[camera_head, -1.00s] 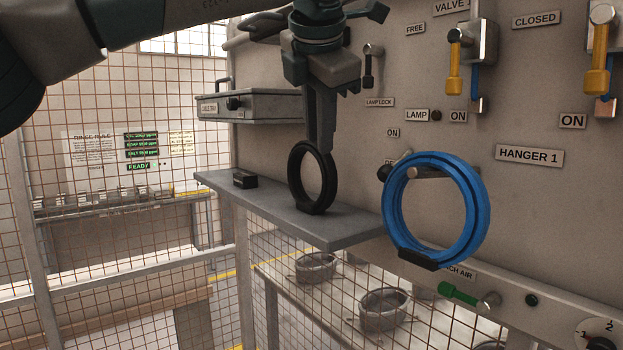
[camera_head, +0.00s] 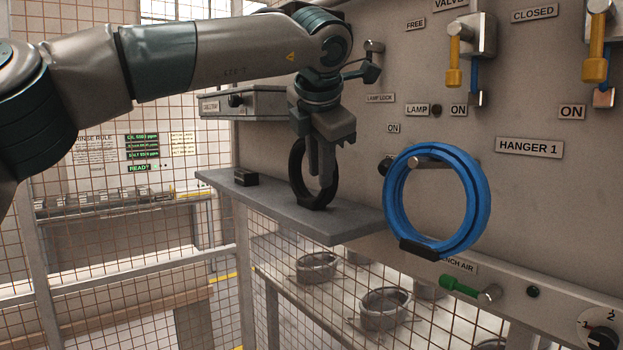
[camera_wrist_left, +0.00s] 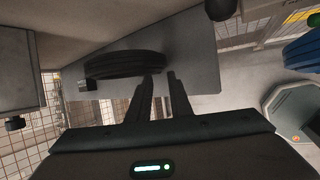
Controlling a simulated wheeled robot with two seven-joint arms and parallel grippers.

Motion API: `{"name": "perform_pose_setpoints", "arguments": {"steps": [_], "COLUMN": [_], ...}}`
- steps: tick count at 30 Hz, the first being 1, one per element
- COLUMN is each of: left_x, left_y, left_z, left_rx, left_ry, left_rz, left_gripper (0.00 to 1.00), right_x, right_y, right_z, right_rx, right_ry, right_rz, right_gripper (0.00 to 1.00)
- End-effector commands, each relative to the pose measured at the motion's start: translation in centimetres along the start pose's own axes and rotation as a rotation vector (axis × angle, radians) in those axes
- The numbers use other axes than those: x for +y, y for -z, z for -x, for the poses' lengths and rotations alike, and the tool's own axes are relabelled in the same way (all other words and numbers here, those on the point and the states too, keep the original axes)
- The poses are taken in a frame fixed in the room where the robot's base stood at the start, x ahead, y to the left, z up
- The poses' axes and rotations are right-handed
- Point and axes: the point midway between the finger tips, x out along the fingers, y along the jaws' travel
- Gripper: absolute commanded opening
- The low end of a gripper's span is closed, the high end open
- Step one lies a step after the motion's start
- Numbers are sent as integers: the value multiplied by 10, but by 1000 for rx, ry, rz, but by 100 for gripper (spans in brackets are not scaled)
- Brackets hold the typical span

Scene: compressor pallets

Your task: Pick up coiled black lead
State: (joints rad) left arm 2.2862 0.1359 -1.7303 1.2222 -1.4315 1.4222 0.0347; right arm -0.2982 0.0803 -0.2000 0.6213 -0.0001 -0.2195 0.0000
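The coiled black lead (camera_head: 298,177) stands upright as a ring on the grey shelf (camera_head: 335,227). In the left wrist view the coil (camera_wrist_left: 125,65) lies just beyond the fingertips, mostly to their left. My left gripper (camera_head: 325,178) points down at the coil, its fingers covering part of the ring's opening and right side. In the left wrist view the fingers (camera_wrist_left: 160,78) are apart with a gap between them. The coil's right end is near the fingertips; I cannot tell whether they touch. My right gripper is not in view.
A blue coil (camera_head: 396,205) hangs on the panel's peg to the right of the shelf. A small black block (camera_head: 245,178) sits on the shelf left of the black coil. A grey box (camera_head: 255,102) juts from the panel above the shelf. Wire mesh fencing stands below and left.

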Motion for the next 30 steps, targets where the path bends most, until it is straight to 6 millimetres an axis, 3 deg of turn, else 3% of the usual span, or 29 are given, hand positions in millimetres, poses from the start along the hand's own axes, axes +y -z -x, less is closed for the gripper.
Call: {"name": "perform_pose_setpoints", "arguments": {"steps": [4, 17, 30], "left_x": [0, 0, 0], "left_y": [0, 0, 0], "left_z": [-12, -16, -64], "left_rx": [0, 0, 1], "left_ry": [-1, -1, 1], "left_rz": [0, 0, -1], "left_gripper": [19, 19, 19], "right_x": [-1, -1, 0], "right_y": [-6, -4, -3], "right_z": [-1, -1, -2], "right_rx": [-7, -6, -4], "right_ry": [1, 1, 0], "right_rz": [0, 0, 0], "right_gripper": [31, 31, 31]}}
